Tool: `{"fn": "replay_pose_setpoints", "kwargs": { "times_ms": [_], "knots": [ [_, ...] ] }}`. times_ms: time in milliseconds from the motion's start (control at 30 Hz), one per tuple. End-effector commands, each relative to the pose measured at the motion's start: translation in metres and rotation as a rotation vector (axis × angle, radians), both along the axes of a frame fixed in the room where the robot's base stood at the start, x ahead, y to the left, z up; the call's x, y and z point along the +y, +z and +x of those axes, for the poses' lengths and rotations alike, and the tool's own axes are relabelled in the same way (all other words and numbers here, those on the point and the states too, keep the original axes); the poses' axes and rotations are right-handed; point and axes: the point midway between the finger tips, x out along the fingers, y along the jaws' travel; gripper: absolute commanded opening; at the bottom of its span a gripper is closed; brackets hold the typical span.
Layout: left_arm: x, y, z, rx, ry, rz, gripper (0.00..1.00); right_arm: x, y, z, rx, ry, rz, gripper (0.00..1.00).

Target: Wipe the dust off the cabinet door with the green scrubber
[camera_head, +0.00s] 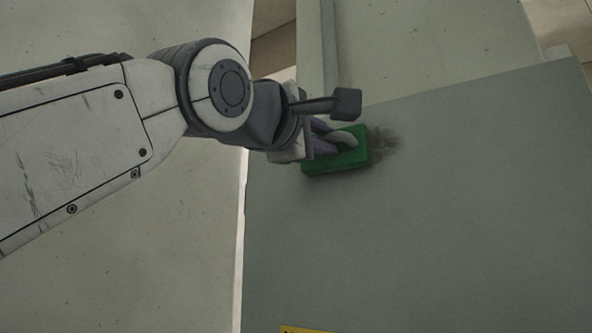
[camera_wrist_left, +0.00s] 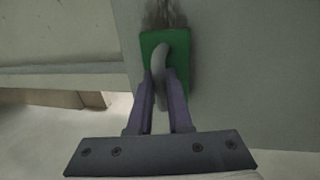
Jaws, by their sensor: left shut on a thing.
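The green scrubber (camera_head: 350,157) has a pale curved handle and lies against the grey-green cabinet door (camera_head: 430,240), near the door's upper left. My left gripper (camera_head: 325,142) is shut on the scrubber's handle. In the left wrist view the purple fingers of my left gripper (camera_wrist_left: 160,92) close around the handle, with the green block (camera_wrist_left: 178,72) beyond. A dark dust smudge (camera_head: 384,142) shows on the door just right of the scrubber; it also shows in the left wrist view (camera_wrist_left: 165,14). Any dust under the scrubber is hidden. My right gripper is not in view.
A pale panel (camera_head: 430,45) and a long ledge (camera_head: 329,45) stand behind the door's top edge. A yellow label (camera_head: 305,329) shows at the bottom of the door. The door's middle and right are clear of objects.

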Motion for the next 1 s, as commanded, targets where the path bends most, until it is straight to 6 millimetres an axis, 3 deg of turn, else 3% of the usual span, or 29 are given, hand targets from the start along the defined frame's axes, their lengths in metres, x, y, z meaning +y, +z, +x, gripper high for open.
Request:
{"fn": "replay_pose_setpoints", "kwargs": {
  "times_ms": [200, 1000],
  "knots": [
    [-0.018, -0.003, -0.009, 0.001, -0.004, 0.003, 0.00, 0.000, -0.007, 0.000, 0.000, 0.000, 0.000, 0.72],
    [-0.051, -0.002, -0.036, 0.003, -0.001, 0.003, 0.00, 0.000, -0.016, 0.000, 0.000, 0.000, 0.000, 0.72]
  ]
}}
